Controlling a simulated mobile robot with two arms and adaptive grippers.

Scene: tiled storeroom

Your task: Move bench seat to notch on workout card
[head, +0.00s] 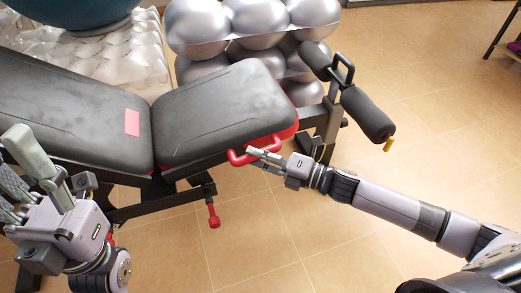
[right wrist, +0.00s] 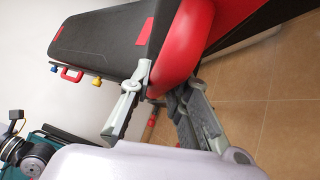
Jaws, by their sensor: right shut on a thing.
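The bench has a black seat pad (head: 222,110) with red edging and a red handle (head: 239,158) at its near right corner. My right gripper (head: 258,156) is shut on this handle. The right wrist view shows the red part (right wrist: 176,55) between its fingers. The seat pad is tilted, its right end higher. A small reddish card (head: 132,122) lies on the black backrest pad (head: 65,105); its writing is too small to read. It also shows in the right wrist view (right wrist: 147,29). My left gripper (head: 28,172) is open and empty in front of the backrest. The seat's notches cannot be made out.
A rack of silver balls (head: 258,50) stands behind the seat. Black leg rollers (head: 367,114) stick out at the bench's right end. A red knob (head: 214,217) sits on the frame below. A dark blue ball (head: 65,12) is at the back left. The tiled floor is clear in front.

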